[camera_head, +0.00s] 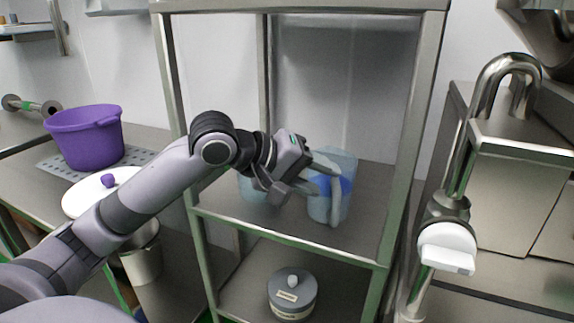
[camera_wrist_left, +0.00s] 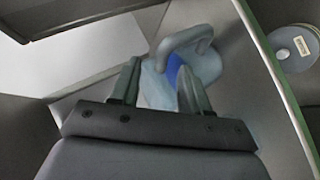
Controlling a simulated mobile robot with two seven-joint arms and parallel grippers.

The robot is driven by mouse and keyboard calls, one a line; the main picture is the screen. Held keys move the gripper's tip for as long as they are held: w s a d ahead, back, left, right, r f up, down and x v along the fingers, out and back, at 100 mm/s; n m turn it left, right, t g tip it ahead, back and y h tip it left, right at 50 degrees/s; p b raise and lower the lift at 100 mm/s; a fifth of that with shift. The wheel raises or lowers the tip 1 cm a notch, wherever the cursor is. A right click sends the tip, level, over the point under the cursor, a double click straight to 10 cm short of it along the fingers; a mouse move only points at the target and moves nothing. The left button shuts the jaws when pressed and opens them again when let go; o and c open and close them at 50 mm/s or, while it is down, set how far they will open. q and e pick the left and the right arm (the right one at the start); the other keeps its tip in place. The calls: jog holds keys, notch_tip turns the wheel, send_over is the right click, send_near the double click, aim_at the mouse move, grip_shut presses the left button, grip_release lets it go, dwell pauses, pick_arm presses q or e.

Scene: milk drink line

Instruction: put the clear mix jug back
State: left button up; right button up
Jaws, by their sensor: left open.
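The clear mix jug (camera_head: 346,164), bluish and see-through with a pale handle, stands upright on the upper shelf (camera_head: 370,215) of a metal rack. The gripper hides part of the jug. My right gripper is not in view.
Another bluish container (camera_head: 254,190) stands on the same shelf, partly behind my gripper. A grey lidded pot (camera_head: 292,296) sits on the shelf below. Rack posts (camera_head: 408,130) frame the opening. A purple tub (camera_head: 88,138) and white lid (camera_head: 90,194) are at left.

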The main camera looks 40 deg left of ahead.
pick_arm(q)
jog(key=b+v, duration=0.1)
jog(key=v, duration=0.8)
jog(key=shift+d, duration=0.1)
dwell(0.4)
